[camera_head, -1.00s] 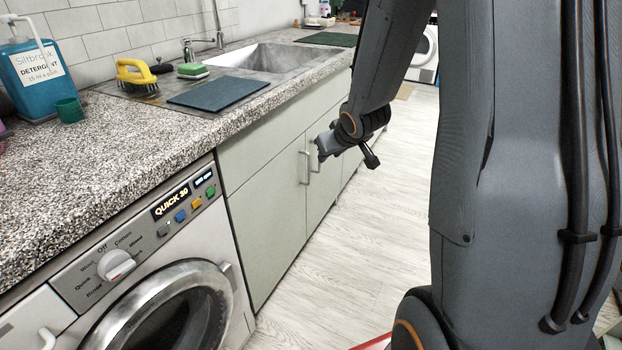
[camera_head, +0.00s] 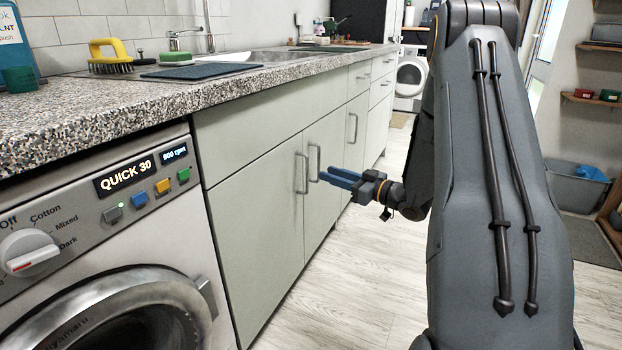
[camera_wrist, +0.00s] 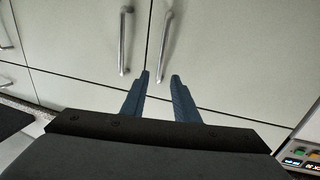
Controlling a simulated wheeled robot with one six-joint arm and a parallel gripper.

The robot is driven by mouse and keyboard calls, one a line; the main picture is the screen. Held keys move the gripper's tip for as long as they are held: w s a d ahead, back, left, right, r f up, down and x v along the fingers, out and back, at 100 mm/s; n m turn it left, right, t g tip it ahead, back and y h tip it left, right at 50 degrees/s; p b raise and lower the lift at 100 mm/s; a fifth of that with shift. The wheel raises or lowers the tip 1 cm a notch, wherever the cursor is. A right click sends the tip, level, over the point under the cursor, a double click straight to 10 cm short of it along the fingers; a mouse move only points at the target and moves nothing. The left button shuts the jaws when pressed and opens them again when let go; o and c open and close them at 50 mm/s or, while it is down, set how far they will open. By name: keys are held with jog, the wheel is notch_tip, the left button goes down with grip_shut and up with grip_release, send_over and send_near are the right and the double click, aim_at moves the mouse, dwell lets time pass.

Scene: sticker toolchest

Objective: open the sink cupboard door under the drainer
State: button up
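The pale green cupboard door under the drainer (camera_head: 255,225) is shut, beside the washing machine. Its upright bar handle (camera_head: 302,173) is at its right edge. The neighbouring shut door (camera_head: 325,200) has its own handle (camera_head: 315,162) close by. My gripper (camera_head: 324,176) has blue fingers pointing at the doors, in front of the handle pair. In the wrist view my gripper (camera_wrist: 160,76) is open and empty, its fingertips apart. Both handles appear beyond the tips: the drainer door's handle (camera_wrist: 165,45) and the neighbour's handle (camera_wrist: 125,42). Contact with either is not visible.
The washing machine (camera_head: 110,235) stands at the left. The speckled worktop (camera_head: 130,115) overhangs the doors and carries a yellow brush (camera_head: 108,55) and a dark mat (camera_head: 200,71). The pale floor (camera_head: 335,275) in front of the doors is clear.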

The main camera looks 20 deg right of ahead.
jog(key=b+x, duration=0.2)
jog(key=x, duration=0.5)
jog(key=shift+w+a, duration=0.25)
grip_shut()
